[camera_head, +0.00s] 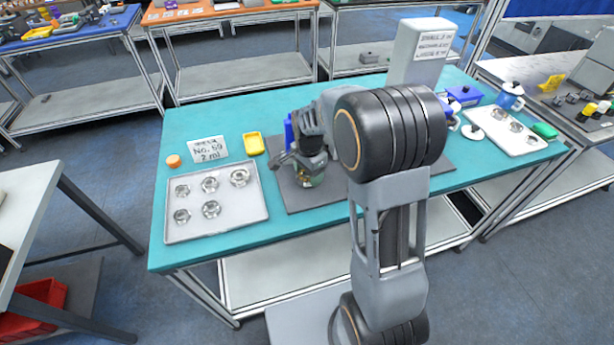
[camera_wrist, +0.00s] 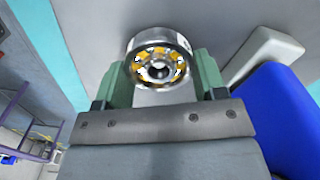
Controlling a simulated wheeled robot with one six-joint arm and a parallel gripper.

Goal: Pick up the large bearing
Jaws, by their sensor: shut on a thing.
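A large bearing (camera_wrist: 143,47) with a shiny metal ring and yellow-orange inside shows in the wrist view. My gripper (camera_wrist: 160,75) is shut on it, one green finger on each side, with the ring's open face toward the camera. In the head view my gripper (camera_head: 312,178) is over the dark grey mat (camera_head: 300,204), and the bearing is mostly hidden there. Whether it touches the mat I cannot tell.
A yellow dish (camera_head: 253,143), a sign (camera_head: 207,149) and an orange round item (camera_head: 173,161) stand behind the tray. A blue item (camera_wrist: 280,115) is close right of my gripper. A white tray (camera_head: 505,145) and a tall white box (camera_head: 415,55) are at the right.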

